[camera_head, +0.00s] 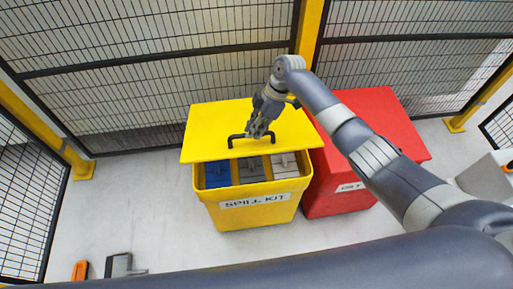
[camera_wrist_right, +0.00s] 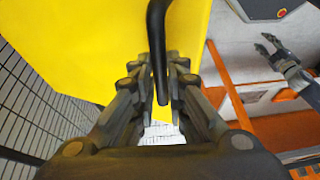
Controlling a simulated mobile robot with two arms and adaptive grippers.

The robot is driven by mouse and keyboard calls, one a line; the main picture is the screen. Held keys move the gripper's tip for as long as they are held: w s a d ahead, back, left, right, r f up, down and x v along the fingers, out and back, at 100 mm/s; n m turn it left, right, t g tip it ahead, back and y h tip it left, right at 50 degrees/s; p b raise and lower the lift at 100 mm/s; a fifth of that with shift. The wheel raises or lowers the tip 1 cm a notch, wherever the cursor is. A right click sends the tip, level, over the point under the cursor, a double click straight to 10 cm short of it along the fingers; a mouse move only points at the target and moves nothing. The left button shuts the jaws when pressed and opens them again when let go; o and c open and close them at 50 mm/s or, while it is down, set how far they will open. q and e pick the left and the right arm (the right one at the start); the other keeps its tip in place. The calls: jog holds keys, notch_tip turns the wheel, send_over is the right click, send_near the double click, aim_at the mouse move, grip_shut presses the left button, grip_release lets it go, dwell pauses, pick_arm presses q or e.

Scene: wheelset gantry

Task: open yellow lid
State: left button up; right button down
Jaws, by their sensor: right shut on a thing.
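The yellow lid (camera_head: 212,130) of the yellow bin (camera_head: 228,218) marked "SPILL KIT" is partly raised. Its front edge stands above the bin rim, leaving a gap. Blue (camera_head: 217,174), grey and light grey contents show through the gap. My right gripper (camera_head: 258,130) is shut on the black handle (camera_head: 237,137) near the lid's front edge. In the right wrist view the handle (camera_wrist_right: 157,30) passes between the fingers (camera_wrist_right: 160,70), with the lid (camera_wrist_right: 75,40) behind it. A gripper that looks like my left one (camera_wrist_right: 267,43) hangs with its fingers apart, away from the bin.
A red bin (camera_head: 375,115) stands close on the right of the yellow one. A mesh fence (camera_head: 150,95) with yellow posts runs behind both. An orange item (camera_head: 80,270) and a dark grey one (camera_head: 118,265) are at the lower left. The floor left of the bin is clear.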

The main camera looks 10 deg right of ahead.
pick_arm(q)
notch_tip(320, 180, down, 2)
jog(key=shift+s+f+b, duration=0.1)
jog(key=shift+f+b, duration=0.15)
jog(key=shift+b, duration=0.95)
pick_arm(e)
jog(key=w+r, duration=0.5)
jog(key=r, duration=0.2)
jog(key=shift+w+r, duration=0.15)
jog(key=shift+w, duration=0.25)
jog(key=shift+d, duration=0.1)
pick_arm(q)
jog(key=shift+c, duration=0.6)
